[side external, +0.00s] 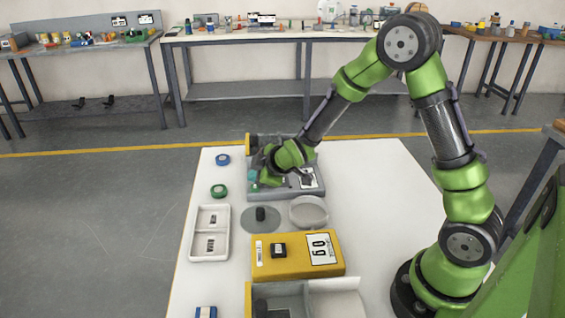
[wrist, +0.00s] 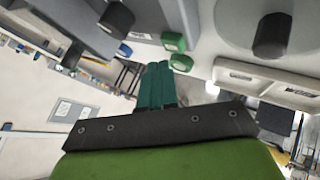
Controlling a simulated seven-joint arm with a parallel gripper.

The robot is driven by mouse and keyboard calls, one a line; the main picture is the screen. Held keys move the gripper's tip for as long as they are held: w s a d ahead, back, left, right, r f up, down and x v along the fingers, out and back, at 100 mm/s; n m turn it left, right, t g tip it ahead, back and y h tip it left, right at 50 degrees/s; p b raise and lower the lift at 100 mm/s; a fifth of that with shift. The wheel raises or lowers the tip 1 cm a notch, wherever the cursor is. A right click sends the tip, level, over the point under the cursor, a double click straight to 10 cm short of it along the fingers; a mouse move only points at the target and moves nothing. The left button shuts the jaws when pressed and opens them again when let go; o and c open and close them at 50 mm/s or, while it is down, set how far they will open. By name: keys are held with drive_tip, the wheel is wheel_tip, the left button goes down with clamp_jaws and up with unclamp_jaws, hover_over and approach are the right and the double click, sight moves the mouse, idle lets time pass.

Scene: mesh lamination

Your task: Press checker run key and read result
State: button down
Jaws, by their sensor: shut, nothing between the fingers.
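A grey device (side external: 310,187) with a yellow end panel and a small white display stands at the far end of the white table; I take it to be the checker. My gripper (side external: 254,177) is low over its left part, with teal fingers closed together. In the wrist view the shut fingers (wrist: 156,66) hold nothing. A grey housing with a dark knob (wrist: 116,18) shows beyond them at upper left. The arm hides much of the device. I cannot make out the run key or whether the fingertips touch it.
Nearer stand a yellow box (side external: 296,268) with a numeric display, a grey disc (side external: 248,225) with a black knob, and a white round dish (side external: 309,211). A two-part white tray (side external: 196,234), green roll (side external: 219,191) and blue roll (side external: 223,159) lie left. The table's right side looks clear.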

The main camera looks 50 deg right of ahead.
sight(257, 188)
drive_tip(key=shift+f, duration=0.1)
idle(0.5)
drive_tip(key=shift+f, duration=0.35)
drive_tip(key=shift+f, duration=0.45)
idle(0.7)
drive_tip(key=shift+r, duration=0.9)
drive_tip(key=shift+r, duration=2.5)
